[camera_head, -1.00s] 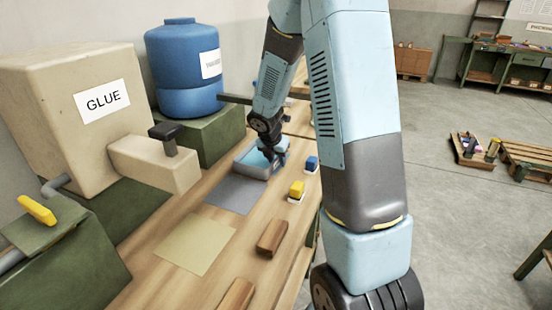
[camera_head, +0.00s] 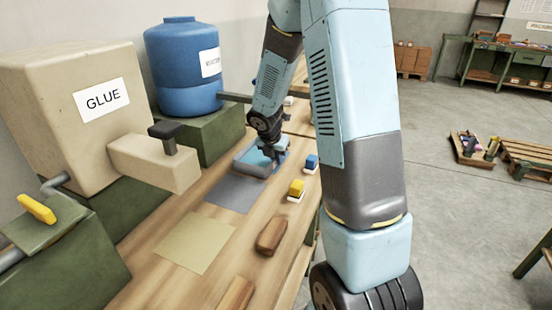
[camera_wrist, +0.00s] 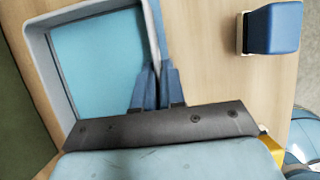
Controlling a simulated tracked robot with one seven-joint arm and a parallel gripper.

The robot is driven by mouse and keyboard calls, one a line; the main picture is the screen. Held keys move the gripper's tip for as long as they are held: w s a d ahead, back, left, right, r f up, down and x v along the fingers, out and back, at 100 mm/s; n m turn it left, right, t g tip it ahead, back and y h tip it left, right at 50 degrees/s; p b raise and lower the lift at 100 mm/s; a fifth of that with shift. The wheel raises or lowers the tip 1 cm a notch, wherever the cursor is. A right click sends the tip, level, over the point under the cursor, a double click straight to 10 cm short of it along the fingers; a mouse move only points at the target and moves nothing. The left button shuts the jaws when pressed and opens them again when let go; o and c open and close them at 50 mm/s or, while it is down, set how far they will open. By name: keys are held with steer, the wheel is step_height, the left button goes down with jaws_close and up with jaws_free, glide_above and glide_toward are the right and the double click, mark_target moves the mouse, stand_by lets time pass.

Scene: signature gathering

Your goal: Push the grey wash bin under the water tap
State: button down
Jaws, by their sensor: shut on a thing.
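The grey wash bin (camera_head: 240,167), with a light-blue inside, sits on the wooden bench below the dark pipe (camera_head: 236,97) of the blue tank (camera_head: 185,65). The tank's label is too blurred to read surely. The bin is in front of the pipe and apart from it. My gripper (camera_head: 277,157) reaches down at the bin's right side. In the wrist view the bin (camera_wrist: 37,70) fills the left half. My gripper (camera_wrist: 155,80) is shut on its right wall, one finger on each side. The bin's near part is hidden by my gripper body.
A blue-topped block (camera_head: 311,162), a yellow-topped block (camera_head: 296,188) and brown blocks (camera_head: 271,237) line the bench's right side. A grey sheet (camera_head: 232,195) and a tan sheet (camera_head: 196,243) lie flat nearby. A glue box with a spout (camera_head: 155,162) stands at left.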

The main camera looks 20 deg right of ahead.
steer(key=shift+w, duration=0.1)
steer(key=shift+w+d, duration=1)
steer(key=shift+d, duration=0.05)
steer(key=c, duration=1.1)
jaws_free()
steer(key=shift+c, duration=0.2)
steer(key=v, duration=1.3)
steer(key=shift+r, duration=0.35)
